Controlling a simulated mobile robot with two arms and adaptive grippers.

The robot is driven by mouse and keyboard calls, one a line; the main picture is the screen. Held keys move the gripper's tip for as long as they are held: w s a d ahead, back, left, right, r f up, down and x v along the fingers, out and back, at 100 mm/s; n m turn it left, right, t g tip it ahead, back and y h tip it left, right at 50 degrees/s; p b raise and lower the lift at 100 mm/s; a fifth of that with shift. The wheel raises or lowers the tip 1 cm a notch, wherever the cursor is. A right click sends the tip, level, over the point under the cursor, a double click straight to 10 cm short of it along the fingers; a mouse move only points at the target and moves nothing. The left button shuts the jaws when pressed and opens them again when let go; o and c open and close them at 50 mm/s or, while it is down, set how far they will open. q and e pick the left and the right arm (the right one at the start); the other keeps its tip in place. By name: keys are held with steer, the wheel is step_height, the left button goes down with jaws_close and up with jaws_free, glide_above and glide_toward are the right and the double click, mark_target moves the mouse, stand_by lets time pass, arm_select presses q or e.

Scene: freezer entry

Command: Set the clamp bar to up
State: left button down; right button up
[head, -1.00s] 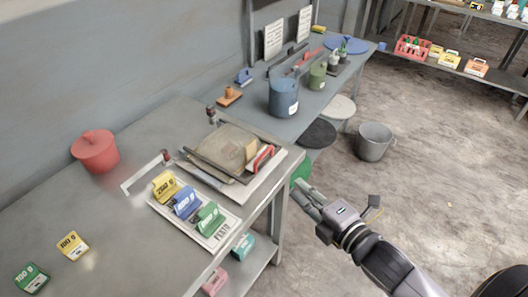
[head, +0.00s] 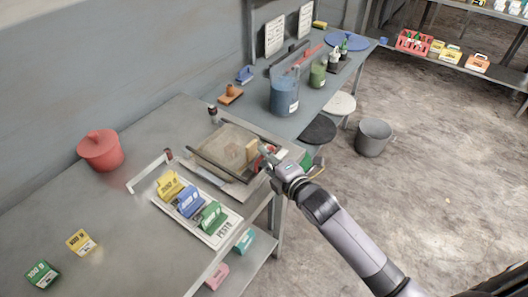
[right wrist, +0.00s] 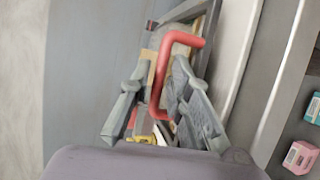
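A flat tray-like device (head: 205,172) lies at the right end of the near metal table, with a dark bar frame around it. A red bent bar (head: 259,158), which looks like the clamp bar's handle, is at its right side, partly hidden by my right gripper (head: 267,152). In the right wrist view the red bar (right wrist: 163,75) lies between the two spread fingers of my right gripper (right wrist: 158,92). The left finger is apart from the bar; I cannot tell whether the right finger touches it. My left gripper is not in view.
Yellow, blue and green labelled blocks stand on a white board (head: 222,236) in front of the device. A blue canister (head: 284,96) stands on the bench behind.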

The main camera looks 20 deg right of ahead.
steer(key=shift+w+a+f, duration=0.1)
steer(key=shift+w+a, duration=0.05)
steer(key=shift+w, duration=0.4)
steer(key=shift+c, duration=0.6)
jaws_close()
